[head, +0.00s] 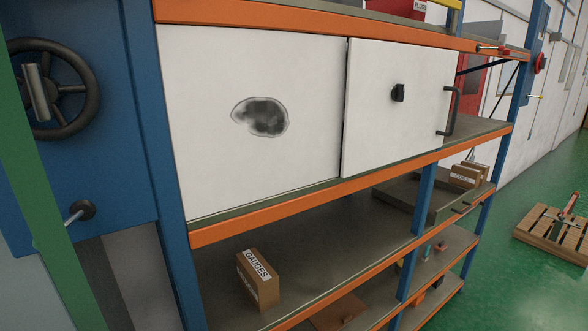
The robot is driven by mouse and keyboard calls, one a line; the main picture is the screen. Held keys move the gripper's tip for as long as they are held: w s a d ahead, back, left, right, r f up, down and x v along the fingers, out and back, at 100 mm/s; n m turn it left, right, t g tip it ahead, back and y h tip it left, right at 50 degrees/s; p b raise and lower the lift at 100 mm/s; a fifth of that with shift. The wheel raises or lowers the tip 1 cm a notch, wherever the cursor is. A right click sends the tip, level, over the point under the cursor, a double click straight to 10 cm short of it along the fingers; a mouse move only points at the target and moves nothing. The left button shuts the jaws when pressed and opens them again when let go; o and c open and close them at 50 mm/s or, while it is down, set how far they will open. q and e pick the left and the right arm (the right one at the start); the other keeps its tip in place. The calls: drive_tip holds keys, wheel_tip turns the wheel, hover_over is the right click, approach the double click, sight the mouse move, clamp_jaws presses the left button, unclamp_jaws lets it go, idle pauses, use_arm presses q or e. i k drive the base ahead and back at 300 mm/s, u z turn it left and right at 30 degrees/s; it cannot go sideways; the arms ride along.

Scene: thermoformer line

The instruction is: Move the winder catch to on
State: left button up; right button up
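No part is marked as the winder catch, so I cannot tell which one it is. A small black catch-like knob (398,92) sits on the white sliding panel (375,135) of the shelf unit. A short metal lever with a dark round hub (84,210) sticks out of the blue machine cabinet (95,110) at the left. A dark handwheel (88,95) with a grey grip is above it on the same cabinet. I cannot read an on or off position on any of these. Neither of my grippers is in view.
The orange-and-blue shelf unit (300,202) fills the middle. A dark bar handle (452,112) is on the panel's right edge. A box labelled GAUGES (257,280) stands on a lower shelf. A green post (30,170) crosses the left. Green floor and a pallet (545,235) are at right.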

sight(77, 214)
drive_tip(key=u, duration=2.2)
drive_tip(key=k, duration=1.35)
drive_tip(key=u, duration=0.9)
